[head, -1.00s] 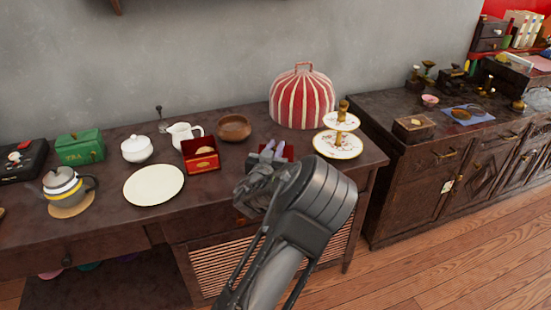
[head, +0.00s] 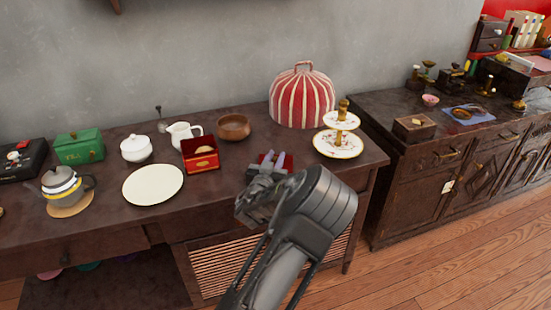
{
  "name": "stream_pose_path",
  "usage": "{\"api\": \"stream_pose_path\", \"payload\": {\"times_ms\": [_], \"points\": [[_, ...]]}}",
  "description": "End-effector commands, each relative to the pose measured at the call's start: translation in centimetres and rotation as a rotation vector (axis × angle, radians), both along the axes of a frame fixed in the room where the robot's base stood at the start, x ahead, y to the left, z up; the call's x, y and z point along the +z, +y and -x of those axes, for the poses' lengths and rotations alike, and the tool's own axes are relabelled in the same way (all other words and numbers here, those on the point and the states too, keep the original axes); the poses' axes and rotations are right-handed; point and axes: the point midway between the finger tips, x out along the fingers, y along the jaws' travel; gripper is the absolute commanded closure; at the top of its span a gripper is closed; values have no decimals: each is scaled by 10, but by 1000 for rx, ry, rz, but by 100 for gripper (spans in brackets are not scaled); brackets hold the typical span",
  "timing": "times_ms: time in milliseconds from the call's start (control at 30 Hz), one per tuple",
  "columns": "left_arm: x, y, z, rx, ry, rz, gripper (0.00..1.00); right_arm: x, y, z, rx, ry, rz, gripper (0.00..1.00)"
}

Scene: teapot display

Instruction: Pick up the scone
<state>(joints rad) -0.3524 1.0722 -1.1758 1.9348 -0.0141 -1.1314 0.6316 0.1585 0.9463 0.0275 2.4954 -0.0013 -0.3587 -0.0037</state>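On the dark table (head: 120,215) stand a cream plate (head: 153,185), a white pitcher (head: 181,134), a wooden bowl (head: 234,127), a red striped cosy (head: 302,97) and a tiered stand (head: 338,145). A teapot (head: 62,186) stands at the left. A side cabinet (head: 400,180) is at the right.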

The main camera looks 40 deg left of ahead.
Motion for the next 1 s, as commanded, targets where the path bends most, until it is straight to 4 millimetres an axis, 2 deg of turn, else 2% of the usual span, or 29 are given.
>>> {"api": "stream_pose_path", "payload": {"times_ms": [33,167,633,1000], "points": [[0,0,0,0,0,0,73,0,0,0,0,0,0,100],[0,0,0,0,0,0,63,0,0,0,0,0,0,100],[1,-1,0,-2,3,-3,62,3,0,0,0,0,0,100],[5,-21,61,2,0,3,62,3,0,0,0,0,0,100]]}}
